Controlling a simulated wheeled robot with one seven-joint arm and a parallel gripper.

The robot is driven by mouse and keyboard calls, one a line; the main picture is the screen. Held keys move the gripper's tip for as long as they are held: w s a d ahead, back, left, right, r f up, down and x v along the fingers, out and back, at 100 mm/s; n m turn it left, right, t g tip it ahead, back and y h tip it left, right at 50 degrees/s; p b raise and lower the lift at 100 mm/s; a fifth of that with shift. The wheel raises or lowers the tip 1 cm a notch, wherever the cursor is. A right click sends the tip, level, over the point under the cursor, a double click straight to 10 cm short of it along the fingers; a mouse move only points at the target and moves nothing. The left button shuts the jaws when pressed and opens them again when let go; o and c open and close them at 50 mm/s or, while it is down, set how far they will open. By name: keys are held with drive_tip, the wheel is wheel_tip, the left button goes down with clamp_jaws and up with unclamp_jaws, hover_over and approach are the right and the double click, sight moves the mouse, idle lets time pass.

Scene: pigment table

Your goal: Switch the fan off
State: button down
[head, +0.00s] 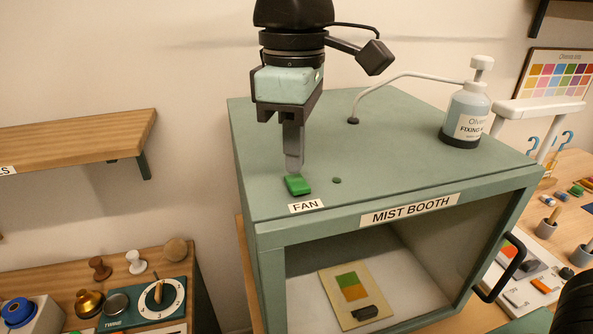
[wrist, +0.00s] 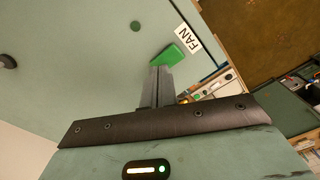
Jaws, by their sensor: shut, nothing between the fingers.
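The fan switch is a green rocker (head: 298,185) on top of the mist booth (head: 420,130), just behind the FAN label (head: 306,206). My gripper (head: 294,168) is shut and empty, pointing down with its fingertips at the rocker's back edge. In the wrist view the rocker (wrist: 175,55) lies right at the fingertips (wrist: 160,68), which cover a little of it. I cannot tell whether they touch it. The rocker looks tilted, but I cannot tell which side is pressed. A small dark green dot (head: 337,180) sits to its right on the booth top.
A spray bottle (head: 466,110) stands at the back right of the booth top, and a thin pale curved tube (head: 400,76) rises behind. The booth's open front shows a card (head: 356,292) inside. A wooden shelf (head: 80,140) is on the left wall. The booth top around the switch is clear.

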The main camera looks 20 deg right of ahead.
sight(295, 177)
wheel_tip(295, 177, up, 6)
drive_tip(key=p, duration=0.4)
drive_tip(key=shift+p, duration=0.3)
drive_tip(key=shift+f, duration=0.1)
